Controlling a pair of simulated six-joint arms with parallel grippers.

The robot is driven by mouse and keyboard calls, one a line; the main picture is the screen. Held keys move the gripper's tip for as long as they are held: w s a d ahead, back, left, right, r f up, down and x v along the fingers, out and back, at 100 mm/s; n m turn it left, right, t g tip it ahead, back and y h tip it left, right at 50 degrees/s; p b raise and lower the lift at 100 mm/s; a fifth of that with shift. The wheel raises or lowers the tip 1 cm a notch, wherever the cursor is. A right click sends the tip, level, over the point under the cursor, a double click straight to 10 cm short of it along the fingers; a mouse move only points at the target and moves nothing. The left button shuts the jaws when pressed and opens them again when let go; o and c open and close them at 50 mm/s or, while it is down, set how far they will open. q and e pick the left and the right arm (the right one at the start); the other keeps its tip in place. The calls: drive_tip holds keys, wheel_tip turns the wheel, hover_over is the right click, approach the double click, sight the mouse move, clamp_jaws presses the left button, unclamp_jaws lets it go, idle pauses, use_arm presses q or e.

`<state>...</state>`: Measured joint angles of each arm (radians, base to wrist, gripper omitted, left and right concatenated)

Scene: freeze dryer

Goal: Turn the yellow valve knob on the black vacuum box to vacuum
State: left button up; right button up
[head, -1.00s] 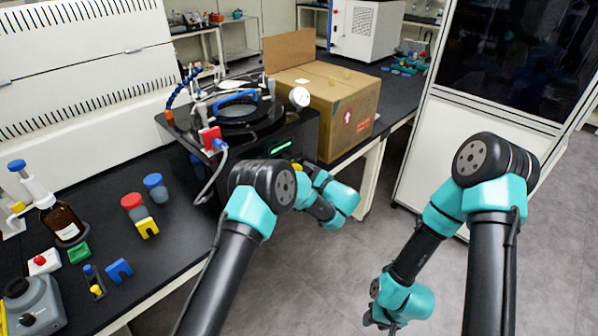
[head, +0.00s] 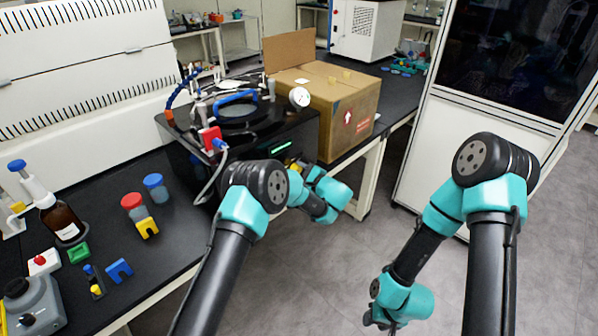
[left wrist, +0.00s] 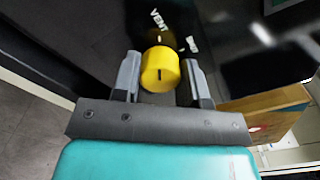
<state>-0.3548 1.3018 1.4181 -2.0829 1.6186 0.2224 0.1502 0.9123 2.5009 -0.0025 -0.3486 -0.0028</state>
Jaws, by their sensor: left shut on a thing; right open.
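The yellow valve knob (left wrist: 160,69) sits between the two fingers of my left gripper (left wrist: 162,78), which is shut on it. A dark line on the knob's face runs nearly upright in the left wrist view. The word VENT and a second, blurred label stand on the dark panel beyond the knob. The black vacuum box (head: 252,147) stands on the bench in the head view, with a lit green display. My left gripper (head: 298,166) is at its front, and little of the knob shows there. My right gripper (head: 379,321) is open and empty, low over the floor.
A cardboard box (head: 345,112) stands right of the vacuum box. A round white gauge (head: 299,97) and a red-and-blue fitting (head: 212,139) with a hose are on the vacuum box. Bottles and coloured blocks lie on the bench at the left. Floor is clear between the arms.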

use_arm(q)
drive_tip(key=shift+c, duration=0.9)
drive_tip(key=shift+m, duration=0.5)
drive_tip(key=m, duration=1)
drive_tip(key=shift+m, duration=0.4)
drive_tip(key=m, duration=1.2)
drive_tip(key=shift+d, duration=0.1)
